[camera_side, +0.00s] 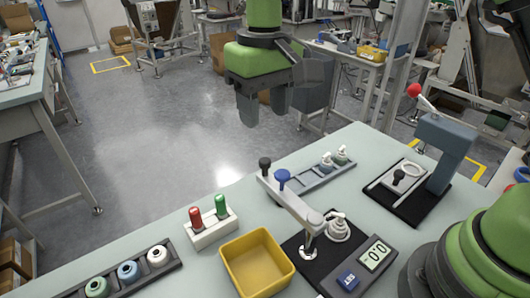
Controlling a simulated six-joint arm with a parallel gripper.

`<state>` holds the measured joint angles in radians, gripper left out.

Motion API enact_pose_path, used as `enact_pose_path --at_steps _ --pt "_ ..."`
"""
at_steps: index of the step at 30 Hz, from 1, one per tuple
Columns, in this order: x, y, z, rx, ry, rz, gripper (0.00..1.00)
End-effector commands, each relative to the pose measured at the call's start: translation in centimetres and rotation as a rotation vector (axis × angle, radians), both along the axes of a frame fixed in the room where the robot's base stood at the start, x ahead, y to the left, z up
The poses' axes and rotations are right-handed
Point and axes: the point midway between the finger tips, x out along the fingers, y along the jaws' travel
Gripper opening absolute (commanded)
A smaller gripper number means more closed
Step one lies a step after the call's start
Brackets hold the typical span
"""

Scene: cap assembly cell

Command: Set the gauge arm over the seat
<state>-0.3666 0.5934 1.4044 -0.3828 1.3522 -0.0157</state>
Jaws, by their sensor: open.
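The gauge arm (296,205) is a pale metal bar with a black knob and a blue knob (282,176) at its far left end. Its near end is by a small round-footed post on a black base plate (293,247). A white ringed part (337,228) stands on that plate, just right of the bar's near end, and seems to cover the seat. I cannot tell whether the bar overlaps it. My gripper (264,112) is open and empty, pointing down, high above the far table edge and well apart from the gauge arm.
A display unit (362,268) reading 0.0 is at the front right. A yellow bin (257,264), a white block with red and green handles (211,231) and a tray of rings (126,273) are left. A grey rack (315,174) and a red-knobbed press (440,150) stand behind and right.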

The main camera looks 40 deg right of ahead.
Motion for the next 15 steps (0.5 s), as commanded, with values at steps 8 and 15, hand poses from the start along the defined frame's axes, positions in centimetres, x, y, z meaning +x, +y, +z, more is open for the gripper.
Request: enact_pose_path --at_steps 8,15 --pt "-0.1 -0.1 -5.0 -0.001 0.005 0.000 0.48" --pt "-0.1 -0.1 -8.3 0.001 0.002 -0.002 0.48"
